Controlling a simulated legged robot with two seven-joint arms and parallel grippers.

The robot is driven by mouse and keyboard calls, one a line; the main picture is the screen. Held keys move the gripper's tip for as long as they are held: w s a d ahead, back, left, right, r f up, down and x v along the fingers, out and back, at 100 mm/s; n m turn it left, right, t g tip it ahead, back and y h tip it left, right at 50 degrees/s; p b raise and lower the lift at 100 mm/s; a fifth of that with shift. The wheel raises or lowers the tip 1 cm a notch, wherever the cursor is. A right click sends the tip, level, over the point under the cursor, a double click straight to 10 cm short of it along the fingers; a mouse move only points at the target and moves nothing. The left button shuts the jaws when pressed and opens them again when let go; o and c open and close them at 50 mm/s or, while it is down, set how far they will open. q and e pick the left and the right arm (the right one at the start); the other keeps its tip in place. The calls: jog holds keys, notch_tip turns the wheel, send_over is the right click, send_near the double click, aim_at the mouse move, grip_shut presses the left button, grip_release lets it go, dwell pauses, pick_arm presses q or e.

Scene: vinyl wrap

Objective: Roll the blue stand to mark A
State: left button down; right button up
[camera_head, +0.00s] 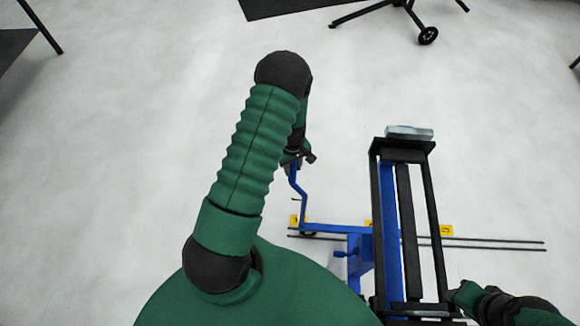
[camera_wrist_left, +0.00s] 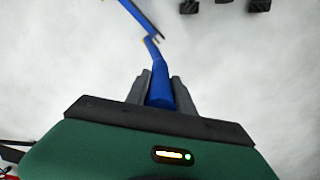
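The blue stand (camera_head: 360,262) has a black upper frame (camera_head: 405,150) with a pale block (camera_head: 408,132) on top. Its blue handle (camera_head: 294,183) bends up toward my left gripper (camera_head: 297,157). In the left wrist view, the handle (camera_wrist_left: 160,88) fills the space between the fingers of my left gripper (camera_wrist_left: 159,92), which look shut on it. My right arm (camera_head: 490,302) is beside the stand's lower right; its fingertips cannot be made out. Yellow marks stand along the rails at the left (camera_head: 295,220), middle (camera_head: 368,223) and right (camera_head: 446,230); their letters are unreadable.
Two thin dark rails (camera_head: 500,244) run across the floor under the stand and extend to its right. A black wheeled tripod base (camera_head: 405,8) and a dark mat (camera_head: 285,6) are at the back. The pale floor between is clear.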

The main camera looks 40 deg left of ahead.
pick_arm(q)
jog(key=shift+w+a+r, duration=0.1)
jog(key=shift+w+a, duration=0.05)
jog(key=shift+a, duration=0.35)
jog(key=c, duration=1.3)
grip_release()
jog(key=shift+a, duration=0.1)
jog(key=shift+o, duration=1)
notch_tip(320, 180, up, 16)
jog(key=shift+a, duration=0.2)
jog(key=shift+r, duration=0.1)
